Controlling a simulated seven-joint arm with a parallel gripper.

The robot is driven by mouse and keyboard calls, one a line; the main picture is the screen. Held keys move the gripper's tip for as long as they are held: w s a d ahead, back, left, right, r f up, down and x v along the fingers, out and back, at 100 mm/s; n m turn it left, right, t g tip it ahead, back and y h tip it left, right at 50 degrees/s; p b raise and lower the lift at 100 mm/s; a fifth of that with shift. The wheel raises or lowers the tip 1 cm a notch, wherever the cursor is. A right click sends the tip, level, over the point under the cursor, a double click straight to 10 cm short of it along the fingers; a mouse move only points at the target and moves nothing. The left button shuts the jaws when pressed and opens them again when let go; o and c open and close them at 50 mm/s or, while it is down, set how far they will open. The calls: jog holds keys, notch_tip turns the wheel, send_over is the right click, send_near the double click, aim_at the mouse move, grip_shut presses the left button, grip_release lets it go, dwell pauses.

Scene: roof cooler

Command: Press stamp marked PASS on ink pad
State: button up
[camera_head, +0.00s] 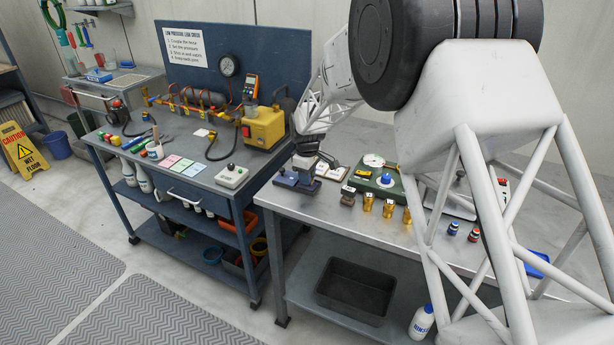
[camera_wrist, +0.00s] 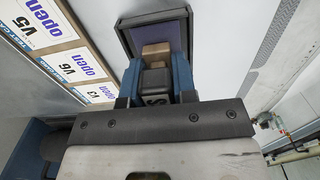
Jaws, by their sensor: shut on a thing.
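My gripper (camera_head: 303,163) is over the near left corner of the right-hand workbench. In the wrist view my gripper (camera_wrist: 156,78) has its two blue fingers closed on a stamp (camera_wrist: 155,49) with a tan block and a dark grey handle. Only a letter like S shows on the handle's label, so the whole word is hidden. The ink pad (camera_wrist: 130,35), a dark frame with a purplish surface, lies right beyond the stamp. The ink pad (camera_head: 287,182) also shows below my gripper in the head view. I cannot tell whether the stamp touches the pad.
Cards reading "open" (camera_wrist: 72,67) lie left of the pad in the wrist view. Another small dark stamp-like block (camera_head: 348,196), brass fittings (camera_head: 388,208) and a green case (camera_head: 375,178) stand to the right. The left bench (camera_head: 150,195) holds a yellow box (camera_head: 264,128).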

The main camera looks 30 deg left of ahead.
jog(key=shift+f, duration=0.45)
dwell(1.3)
jog(key=shift+r, duration=0.1)
jog(key=shift+r, duration=3.45)
